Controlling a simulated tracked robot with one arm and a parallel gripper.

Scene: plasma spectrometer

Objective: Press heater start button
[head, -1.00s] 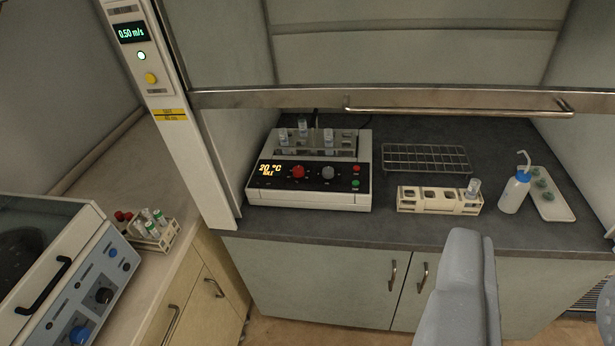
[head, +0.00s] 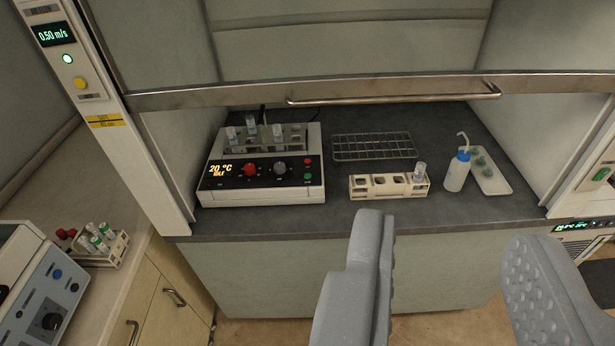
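The heater (head: 262,195) is a white block unit with a black front panel, standing on the dark worktop under the raised sash. Its display (head: 220,171) reads 20 °C, with a small word below that looks like IDLE. The panel has a red knob (head: 250,169), a grey knob (head: 280,168), a red button (head: 308,161) and a green button (head: 308,177) at its right end. Button labels are too small to read. Several capped vials (head: 277,132) stand in its top. My gripper (head: 448,232) is open and empty, in front of the bench and right of the heater, apart from it.
The metal sash bar with its handle (head: 395,99) crosses above the heater. A wire rack (head: 373,146), a vial holder (head: 390,187), a wash bottle (head: 457,171) and a white tray (head: 490,172) stand to its right. A tube rack (head: 100,250) is on the left counter.

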